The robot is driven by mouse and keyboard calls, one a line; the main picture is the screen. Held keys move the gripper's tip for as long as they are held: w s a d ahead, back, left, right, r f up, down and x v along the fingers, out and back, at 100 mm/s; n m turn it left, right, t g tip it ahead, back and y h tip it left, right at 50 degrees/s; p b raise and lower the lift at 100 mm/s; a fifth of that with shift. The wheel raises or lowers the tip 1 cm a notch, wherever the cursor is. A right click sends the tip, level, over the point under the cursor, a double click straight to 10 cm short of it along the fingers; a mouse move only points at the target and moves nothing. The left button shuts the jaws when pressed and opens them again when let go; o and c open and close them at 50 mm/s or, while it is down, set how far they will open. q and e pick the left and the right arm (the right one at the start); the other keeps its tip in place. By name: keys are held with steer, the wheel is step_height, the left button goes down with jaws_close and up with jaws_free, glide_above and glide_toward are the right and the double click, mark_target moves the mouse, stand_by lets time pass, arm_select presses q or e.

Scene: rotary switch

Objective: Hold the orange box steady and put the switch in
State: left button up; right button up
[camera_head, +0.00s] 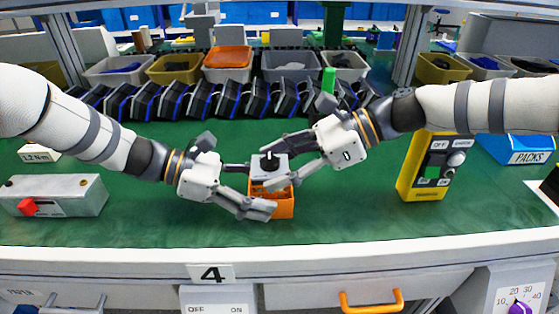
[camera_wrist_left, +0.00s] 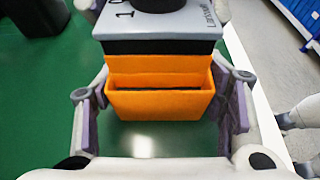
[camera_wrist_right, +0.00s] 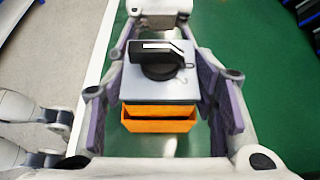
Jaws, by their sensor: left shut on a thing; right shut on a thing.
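The orange box (camera_head: 287,204) stands on the green table top, with my left gripper (camera_head: 258,189) shut on it from the left. In the left wrist view the box (camera_wrist_left: 160,104) shows an open slot on its near side. The switch (camera_head: 268,168) has a grey top plate and a black knob; in the right wrist view the knob (camera_wrist_right: 157,62) points sideways. My right gripper (camera_head: 272,163) is shut on the switch from the right, upright at the box's top. The switch's dark lower body shows just above the orange wall; how deep it sits is hidden.
A grey metal box with a red knob (camera_head: 55,195) stands at the left. A yellow tester (camera_head: 426,166) stands at the right. A row of black and blue parts (camera_head: 200,98) and several bins (camera_head: 228,58) line the back.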

steer(key=shift+f, duration=0.4)
steer(key=o, duration=1.6)
step_height(320, 180, up, 10)
arm_select(q)
steer(key=o, duration=1.3)
